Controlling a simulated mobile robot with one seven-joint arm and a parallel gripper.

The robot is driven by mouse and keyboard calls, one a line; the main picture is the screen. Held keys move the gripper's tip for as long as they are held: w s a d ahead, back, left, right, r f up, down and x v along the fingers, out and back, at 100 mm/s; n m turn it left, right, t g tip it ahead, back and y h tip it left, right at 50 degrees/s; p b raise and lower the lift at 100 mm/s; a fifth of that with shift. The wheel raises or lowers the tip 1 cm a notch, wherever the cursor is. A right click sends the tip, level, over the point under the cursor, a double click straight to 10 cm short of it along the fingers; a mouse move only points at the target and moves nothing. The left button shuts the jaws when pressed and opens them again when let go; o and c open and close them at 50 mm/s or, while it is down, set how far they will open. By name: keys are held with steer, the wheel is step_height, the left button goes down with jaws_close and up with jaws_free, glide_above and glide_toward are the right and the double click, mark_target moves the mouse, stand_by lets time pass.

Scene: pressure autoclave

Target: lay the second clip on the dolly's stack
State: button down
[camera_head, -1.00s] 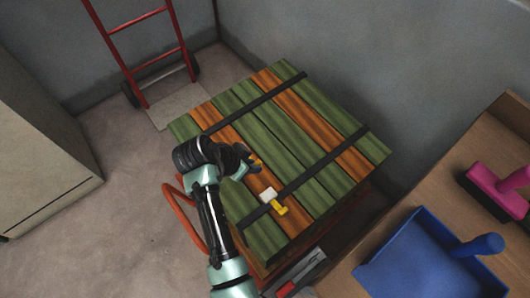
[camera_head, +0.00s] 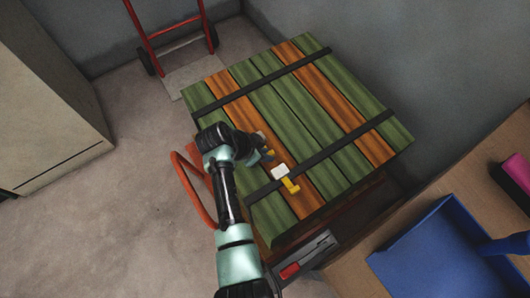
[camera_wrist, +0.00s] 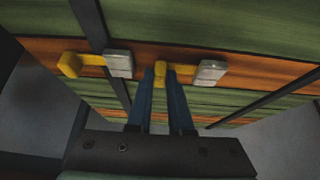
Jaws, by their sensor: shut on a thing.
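The dolly's stack (camera_head: 275,105) is green and orange-brown boards with two black straps across them. One clip, with a pale block and yellow handle (camera_head: 285,178), lies on an orange-brown board by the near strap. It also shows at left in the wrist view (camera_wrist: 92,62). My gripper (camera_head: 262,156) is over the same board, just left of that clip. In the wrist view my gripper (camera_wrist: 161,88) has its blue fingers shut on the yellow end of the second clip (camera_wrist: 208,72). Its grey block points right. I cannot tell whether it touches the boards.
A blue dustpan (camera_head: 440,250) and a pink-handled item (camera_head: 518,172) are on the wooden bench (camera_head: 500,155) at right. A red hand truck (camera_head: 170,30) stands behind. A pale cabinet (camera_head: 40,100) is at left. The floor between cabinet and stack is clear.

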steer(key=shift+r, duration=0.1)
steer(key=shift+f, duration=0.3)
steer(key=c, duration=0.8)
jaws_free()
steer(key=shift+r, duration=0.25)
steer(key=p+v, duration=0.3)
steer(key=v, duration=0.9)
